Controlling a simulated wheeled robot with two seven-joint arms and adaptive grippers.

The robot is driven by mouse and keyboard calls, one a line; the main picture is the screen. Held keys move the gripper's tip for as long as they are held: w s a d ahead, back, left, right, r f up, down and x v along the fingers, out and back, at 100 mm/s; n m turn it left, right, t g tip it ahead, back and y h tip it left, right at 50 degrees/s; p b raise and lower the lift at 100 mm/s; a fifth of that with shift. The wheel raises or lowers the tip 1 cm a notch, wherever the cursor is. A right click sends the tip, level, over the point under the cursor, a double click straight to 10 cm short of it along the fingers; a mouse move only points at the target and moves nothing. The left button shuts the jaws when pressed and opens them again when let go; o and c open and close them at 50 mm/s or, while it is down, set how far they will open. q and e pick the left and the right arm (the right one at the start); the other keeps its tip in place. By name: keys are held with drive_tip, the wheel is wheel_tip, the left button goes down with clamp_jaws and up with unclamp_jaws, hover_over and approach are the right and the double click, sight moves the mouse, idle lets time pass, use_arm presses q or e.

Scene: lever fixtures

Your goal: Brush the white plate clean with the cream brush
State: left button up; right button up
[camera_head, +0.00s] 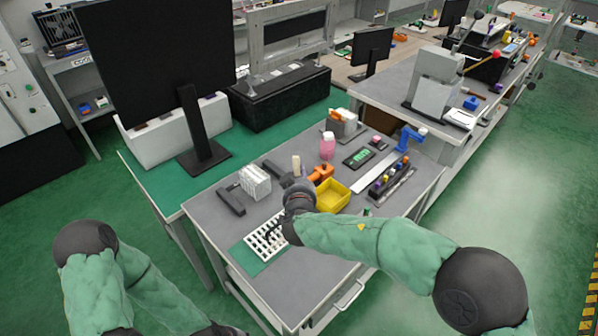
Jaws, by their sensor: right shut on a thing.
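The white plate (262,242), with rows of dark openings, lies on a green mat (240,251) near the front of the grey table. My right gripper (275,236) points down over the plate's right part. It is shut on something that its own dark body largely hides. I cannot make out a cream brush clearly in it, nor whether what it holds touches the plate. My left arm shows at the lower left, and its gripper is out of the frame.
A yellow bin (333,194), an orange item (320,174), a small upright cream item (296,165), a white rack (255,182) and a pink bottle (327,146) stand behind the plate. A monitor (165,75) rises at the left. The table's front right is clear.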

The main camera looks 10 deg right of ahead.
drive_tip(key=shift+f, duration=2.45)
